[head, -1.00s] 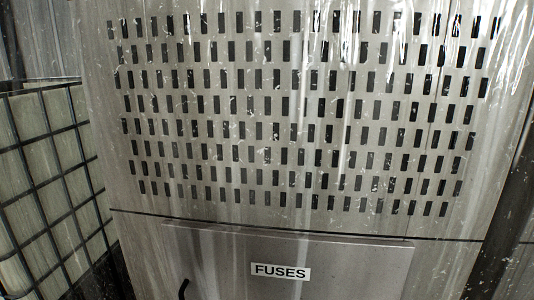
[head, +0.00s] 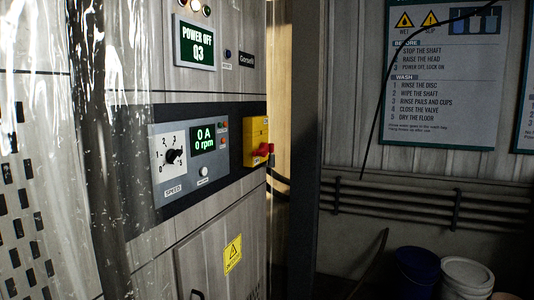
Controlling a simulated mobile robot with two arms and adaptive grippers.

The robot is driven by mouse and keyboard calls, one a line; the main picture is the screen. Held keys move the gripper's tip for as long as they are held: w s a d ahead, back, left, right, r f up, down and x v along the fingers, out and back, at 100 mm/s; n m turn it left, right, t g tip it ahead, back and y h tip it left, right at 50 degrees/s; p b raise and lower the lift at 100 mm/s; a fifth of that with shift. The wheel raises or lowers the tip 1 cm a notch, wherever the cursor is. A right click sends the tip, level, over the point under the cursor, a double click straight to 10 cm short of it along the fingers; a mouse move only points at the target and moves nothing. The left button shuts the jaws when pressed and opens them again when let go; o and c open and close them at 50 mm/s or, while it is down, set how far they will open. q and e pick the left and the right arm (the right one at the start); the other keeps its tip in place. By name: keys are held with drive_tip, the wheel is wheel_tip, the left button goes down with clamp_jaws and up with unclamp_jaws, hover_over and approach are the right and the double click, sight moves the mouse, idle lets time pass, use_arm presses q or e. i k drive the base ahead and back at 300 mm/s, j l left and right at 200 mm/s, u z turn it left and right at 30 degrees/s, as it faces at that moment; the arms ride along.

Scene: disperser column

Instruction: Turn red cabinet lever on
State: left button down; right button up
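The red cabinet lever (head: 264,150) is a small red rotary handle on a yellow switch box (head: 251,141). The box sits at the right end of a dark control panel on the front of the grey cabinet (head: 218,239). The lever sticks out toward the right, seen at a slant; its exact setting is too small to tell. A display (head: 195,43) above reads "POWER OFF Q3". A smaller display (head: 204,139) reads "0 A, 0 rpm". Neither of my grippers shows in the head view.
A speed dial (head: 174,157) is left of the small display. Clear plastic strips (head: 105,200) hang at the left. A dark post (head: 305,150) stands right of the cabinet. A blue bucket (head: 417,270) and a white bucket (head: 466,279) are on the floor at the lower right.

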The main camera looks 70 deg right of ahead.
sight(264, 149)
drive_tip(key=z, duration=2.3)
